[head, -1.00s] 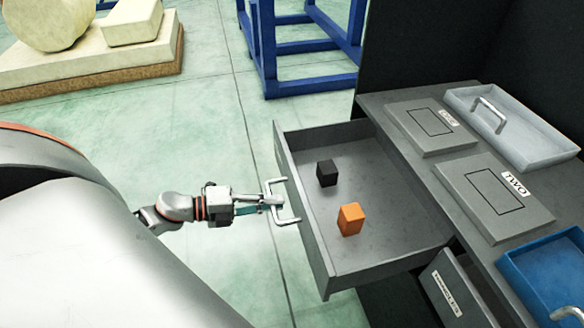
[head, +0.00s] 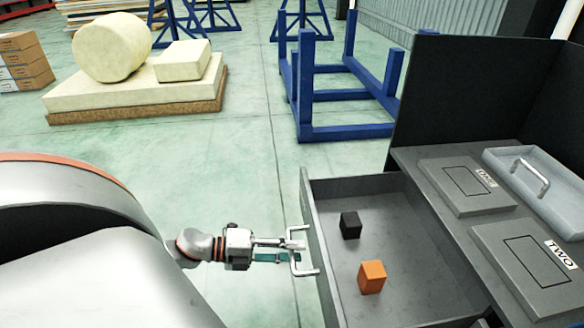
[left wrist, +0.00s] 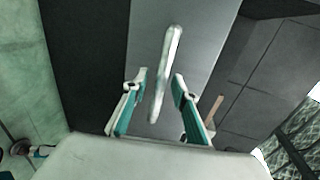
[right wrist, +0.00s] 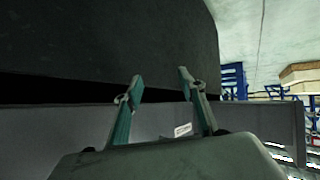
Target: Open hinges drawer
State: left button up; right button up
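A grey drawer (head: 324,262) stands pulled out from the workbench, with a black cube (head: 351,225) and an orange block (head: 372,277) inside. Its pale handle (head: 296,262) is on the front, facing my left arm. My left gripper (head: 298,251) is at this handle with its fingers apart. In the left wrist view the handle (left wrist: 166,75) lies between the open fingers (left wrist: 160,82), with gaps visible. My right gripper (right wrist: 161,78) is open and empty. It faces a grey panel (right wrist: 60,130) with a small white label (right wrist: 182,130), too small to read.
The grey workbench top (head: 450,222) holds two grey lidded boxes (head: 465,187) (head: 525,262) and a light tray with a handle (head: 545,187). A dark panel (head: 455,100) rises behind. A blue frame (head: 345,132) and stacked cream blocks (head: 135,95) stand on the floor.

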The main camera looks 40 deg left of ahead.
pick_arm(q)
jog(key=shift+s, duration=0.1)
jog(key=v, duration=1.2)
jog(key=shift+f, duration=0.1)
jog(key=shift+a, duration=0.1)
